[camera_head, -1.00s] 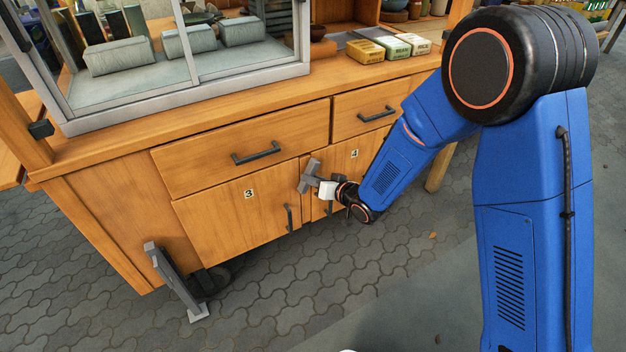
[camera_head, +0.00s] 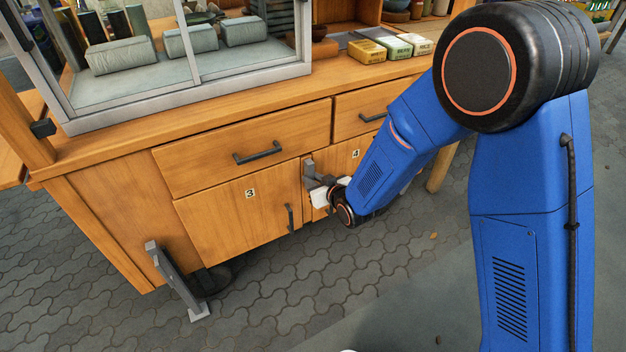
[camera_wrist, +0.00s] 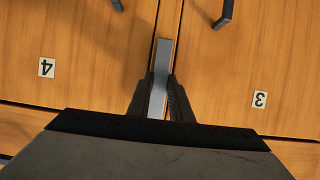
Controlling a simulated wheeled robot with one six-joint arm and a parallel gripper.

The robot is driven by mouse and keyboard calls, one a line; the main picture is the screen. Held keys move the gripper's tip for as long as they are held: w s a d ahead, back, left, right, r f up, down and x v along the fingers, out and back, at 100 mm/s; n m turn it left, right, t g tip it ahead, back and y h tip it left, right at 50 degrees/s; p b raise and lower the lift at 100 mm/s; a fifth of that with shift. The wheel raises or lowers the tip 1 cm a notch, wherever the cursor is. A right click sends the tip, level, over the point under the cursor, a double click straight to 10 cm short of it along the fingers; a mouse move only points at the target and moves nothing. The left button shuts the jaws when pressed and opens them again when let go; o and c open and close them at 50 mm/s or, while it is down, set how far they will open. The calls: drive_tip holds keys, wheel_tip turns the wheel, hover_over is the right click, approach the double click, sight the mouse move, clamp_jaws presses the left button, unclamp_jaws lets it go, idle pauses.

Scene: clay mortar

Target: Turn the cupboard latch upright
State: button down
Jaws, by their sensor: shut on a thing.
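The cupboard latch is a grey metal bar (camera_wrist: 161,62) at the seam between the two doors. In the wrist view it runs nearly along the seam, with a slight tilt. My gripper (camera_wrist: 159,92) is shut on it, with one dark finger on each side. In the head view my gripper (camera_head: 316,179) is at the top of the seam, and it and my wrist hide much of the latch.
Door 3 (camera_head: 228,217) and door 4 (camera_wrist: 85,70) are closed, each with a dark handle. Drawers with dark handles (camera_head: 258,153) sit above. A grey prop (camera_head: 172,278) stands by the left front. Paving in front is clear.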

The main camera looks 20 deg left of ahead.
drive_tip(key=c, duration=1.6)
unclamp_jaws()
drive_tip(key=v, duration=1.2)
